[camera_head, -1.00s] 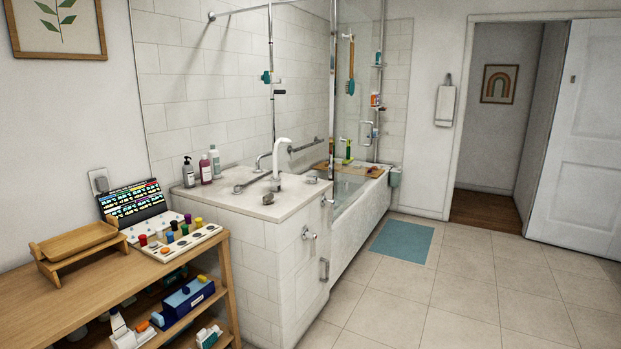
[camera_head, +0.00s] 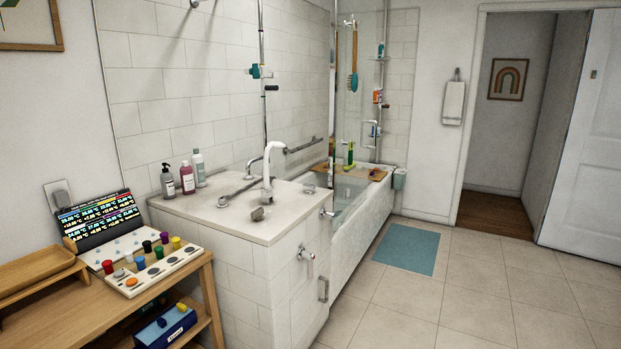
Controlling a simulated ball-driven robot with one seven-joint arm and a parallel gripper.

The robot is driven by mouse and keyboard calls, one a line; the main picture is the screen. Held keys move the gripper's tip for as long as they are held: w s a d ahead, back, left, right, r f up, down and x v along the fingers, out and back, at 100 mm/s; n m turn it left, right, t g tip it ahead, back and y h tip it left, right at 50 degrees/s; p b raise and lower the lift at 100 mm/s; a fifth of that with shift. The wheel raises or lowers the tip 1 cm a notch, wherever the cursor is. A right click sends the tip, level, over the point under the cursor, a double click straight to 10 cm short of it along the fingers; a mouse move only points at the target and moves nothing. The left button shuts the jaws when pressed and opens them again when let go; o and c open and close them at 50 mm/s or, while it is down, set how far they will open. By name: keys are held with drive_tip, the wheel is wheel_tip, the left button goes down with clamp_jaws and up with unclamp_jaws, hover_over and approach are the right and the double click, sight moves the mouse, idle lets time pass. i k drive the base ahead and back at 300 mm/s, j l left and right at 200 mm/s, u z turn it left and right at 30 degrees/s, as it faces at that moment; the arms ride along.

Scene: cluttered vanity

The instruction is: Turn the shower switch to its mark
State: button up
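No part clearly reads as the shower switch or its mark. Several fittings could be it. A teal-and-metal fitting (camera_head: 258,71) sits on the vertical rail at the tiled wall. A grey knob (camera_head: 258,214) stands on the white tiled counter (camera_head: 210,207), near its front edge. Any mark is too small to make out. My gripper is not in view.
A wooden shelf unit (camera_head: 190,268) at lower left bears a panel of coloured knobs (camera_head: 155,268). Bottles (camera_head: 187,178) and a white spout (camera_head: 268,160) stand on the counter. The bathtub (camera_head: 372,207) lies beyond, with a blue mat (camera_head: 408,250) beside it. The floor at right is clear.

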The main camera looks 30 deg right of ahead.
sight(309, 188)
drive_tip(key=i+l, duration=0.5)
drive_tip(key=i, duration=0.15)
drive_tip(key=i+l, duration=0.45)
drive_tip(key=i, duration=0.15)
drive_tip(key=i+l, duration=0.5)
drive_tip(key=i, duration=0.15)
